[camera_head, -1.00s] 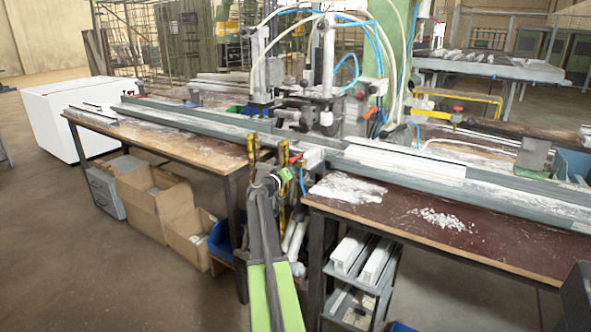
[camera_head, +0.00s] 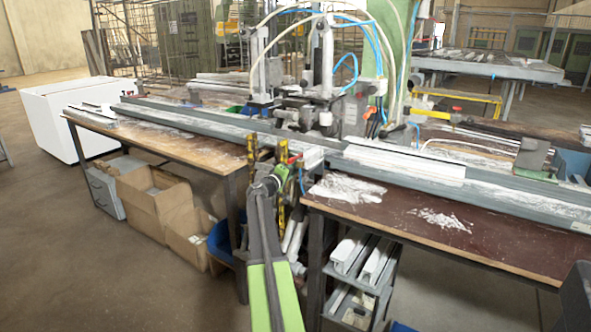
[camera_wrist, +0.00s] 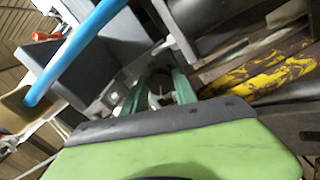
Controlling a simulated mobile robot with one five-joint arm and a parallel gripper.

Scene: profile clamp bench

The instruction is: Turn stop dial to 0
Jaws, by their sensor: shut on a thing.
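My gripper (camera_head: 283,172) is at the front of the clamp bench, in the gap between the two table tops. It also shows in the wrist view (camera_wrist: 158,97), where its two green fingers are closed around a small dark round part with a pale centre, which seems to be the stop dial (camera_wrist: 160,84). The fingers and the gripper body hide most of the dial, and I cannot read any number or mark on it. In the head view the dial is hidden behind my gripper.
A blue hose (camera_wrist: 75,50) passes close by in the wrist view. The long grey profile rail (camera_head: 480,190) runs along the bench. Cardboard boxes (camera_head: 155,198) and a rack of white profiles (camera_head: 362,262) stand underneath.

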